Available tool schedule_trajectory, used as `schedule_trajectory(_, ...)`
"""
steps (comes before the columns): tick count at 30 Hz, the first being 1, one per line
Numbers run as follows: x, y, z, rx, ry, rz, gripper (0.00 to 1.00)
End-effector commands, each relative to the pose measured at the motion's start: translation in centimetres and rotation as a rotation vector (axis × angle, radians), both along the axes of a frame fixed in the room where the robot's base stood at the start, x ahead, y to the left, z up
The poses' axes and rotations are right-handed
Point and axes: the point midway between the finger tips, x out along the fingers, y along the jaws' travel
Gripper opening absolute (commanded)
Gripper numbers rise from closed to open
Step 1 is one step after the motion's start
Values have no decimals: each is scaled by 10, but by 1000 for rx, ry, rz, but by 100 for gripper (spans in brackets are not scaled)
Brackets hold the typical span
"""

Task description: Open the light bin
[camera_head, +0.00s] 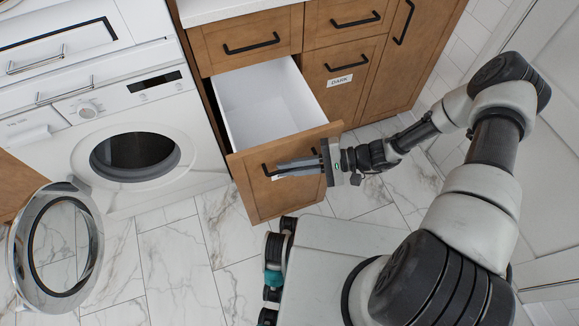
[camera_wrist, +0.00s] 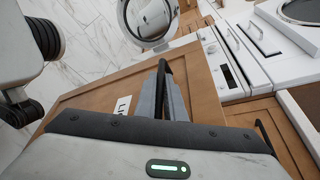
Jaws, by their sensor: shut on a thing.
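The light bin is a wooden pull-out drawer (camera_head: 280,202) with a white inside, standing far out from the cabinet. In the wrist view its front (camera_wrist: 92,98) carries a partly hidden white label (camera_wrist: 122,108) beginning "LI". My gripper (camera_head: 283,168) is at the front of the drawer, its fingers shut on the black bar handle (camera_head: 265,170). The wrist view shows the grey fingers (camera_wrist: 163,88) around the handle (camera_wrist: 166,70). The inside of the bin (camera_head: 262,108) looks empty where it shows.
The bin labelled DARK (camera_head: 342,82) is closed to the right, with closed drawers above. A white washing machine (camera_head: 135,150) stands left, its round door (camera_head: 55,245) open over the floor. Marble floor (camera_head: 180,250) is free at the front left. My base is close before the drawer.

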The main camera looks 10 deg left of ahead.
Motion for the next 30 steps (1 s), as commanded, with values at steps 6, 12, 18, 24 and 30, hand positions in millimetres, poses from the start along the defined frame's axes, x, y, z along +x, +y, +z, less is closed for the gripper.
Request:
schedule_trajectory(6, 1, -1, 0, -3, -2, -3, 18)
schedule_trajectory(12, 1, 0, 0, -1, -1, -2, 28)
schedule_trajectory(18, 1, -2, 1, -1, -1, -2, 28)
schedule_trajectory(24, 7, -27, 7, -2, -1, -5, 28)
schedule_trajectory(30, 19, -73, 17, -3, -4, -5, 28)
